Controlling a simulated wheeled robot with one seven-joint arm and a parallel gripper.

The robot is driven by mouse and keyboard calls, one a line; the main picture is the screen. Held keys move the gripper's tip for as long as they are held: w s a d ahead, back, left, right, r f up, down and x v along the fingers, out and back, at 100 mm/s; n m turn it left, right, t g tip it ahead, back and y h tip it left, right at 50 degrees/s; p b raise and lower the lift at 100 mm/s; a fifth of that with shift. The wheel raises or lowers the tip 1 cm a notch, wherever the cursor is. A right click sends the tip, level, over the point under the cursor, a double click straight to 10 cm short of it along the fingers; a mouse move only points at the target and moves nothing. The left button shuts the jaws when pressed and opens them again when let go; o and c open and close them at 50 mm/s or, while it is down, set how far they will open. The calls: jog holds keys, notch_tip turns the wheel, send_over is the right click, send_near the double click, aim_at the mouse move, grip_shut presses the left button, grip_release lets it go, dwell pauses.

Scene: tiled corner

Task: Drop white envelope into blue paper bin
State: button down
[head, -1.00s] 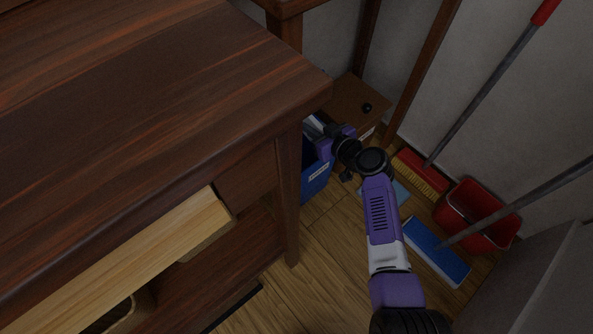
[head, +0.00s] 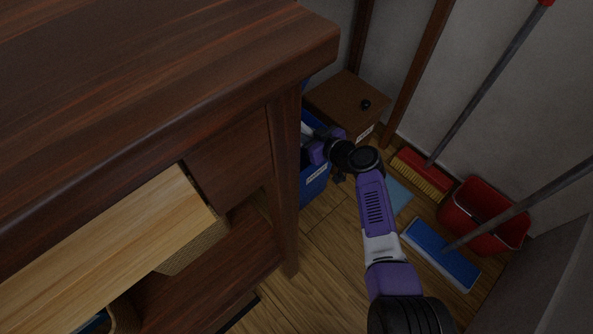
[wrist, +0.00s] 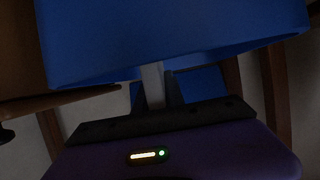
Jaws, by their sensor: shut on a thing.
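The blue paper bin (head: 316,184) stands on the floor behind the right leg of the dark wooden desk, which hides its left part. In the wrist view the blue bin (wrist: 170,40) fills the top, close to the camera. My gripper (wrist: 155,88) is shut on a thin pale strip, which looks like the white envelope (wrist: 153,78) seen edge-on. In the head view my gripper (head: 308,142) is at the bin's opening, partly hidden by the desk leg and my wrist. I cannot tell how deep the envelope is.
The desk (head: 150,75) overhangs on the left. A brown box (head: 347,100) stands behind the bin. A red broom (head: 424,172), a blue mop (head: 440,255) and a red bucket (head: 487,218) stand at right. A light-blue sheet (head: 398,194) lies on the floor.

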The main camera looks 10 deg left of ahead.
jog(key=c, duration=1.3)
grip_release()
jog(key=shift+c, duration=0.2)
jog(key=p+v, duration=0.4)
jog(key=v, duration=0.3)
jog(key=shift+s+d, duration=0.25)
jog(key=shift+r, duration=0.1)
